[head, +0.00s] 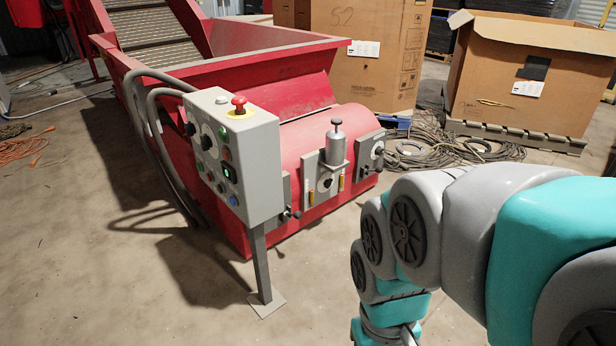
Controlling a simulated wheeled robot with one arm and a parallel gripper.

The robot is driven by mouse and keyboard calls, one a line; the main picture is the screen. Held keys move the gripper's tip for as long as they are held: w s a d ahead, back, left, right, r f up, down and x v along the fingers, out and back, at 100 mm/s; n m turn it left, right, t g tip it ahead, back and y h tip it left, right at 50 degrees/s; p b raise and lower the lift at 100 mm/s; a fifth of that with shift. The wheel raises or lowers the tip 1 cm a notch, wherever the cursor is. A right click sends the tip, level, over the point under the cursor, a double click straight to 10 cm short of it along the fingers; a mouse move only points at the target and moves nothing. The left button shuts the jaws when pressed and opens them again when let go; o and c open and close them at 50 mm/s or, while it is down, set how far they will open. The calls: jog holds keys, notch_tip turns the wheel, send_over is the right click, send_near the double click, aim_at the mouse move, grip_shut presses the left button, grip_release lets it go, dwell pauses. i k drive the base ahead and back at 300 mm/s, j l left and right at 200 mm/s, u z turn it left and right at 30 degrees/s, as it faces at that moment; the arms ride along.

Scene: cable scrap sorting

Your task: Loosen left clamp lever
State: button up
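The left clamp lever (291,214) is a small dark-ended handle low on a grey plate at the left of the red drum housing (297,143). The control box partly hides this plate. A right clamp (376,152) with a dark knob sits on a similar grey plate at the housing's right end. Between them is a middle plate with a grey cylinder (336,148) topped by a knob. My gripper is not in view; my arm comes in from the right and bends down past the bottom edge, apart from the clamps.
A grey control box (250,160) with a red emergency button stands on a post (262,262) in front of the machine's left side. Thick grey hoses run behind it. Coiled cables (440,145) and cardboard boxes (530,75) are behind. The concrete floor in front is clear.

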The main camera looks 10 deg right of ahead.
aim_at(298, 214)
jog(key=i+l, duration=0.2)
jog(key=i, duration=0.2)
jog(key=i+l+z, duration=0.1)
jog(key=i, duration=0.25)
jog(key=i+l, duration=0.3)
jog(key=i+z, duration=0.05)
jog(key=i, duration=0.05)
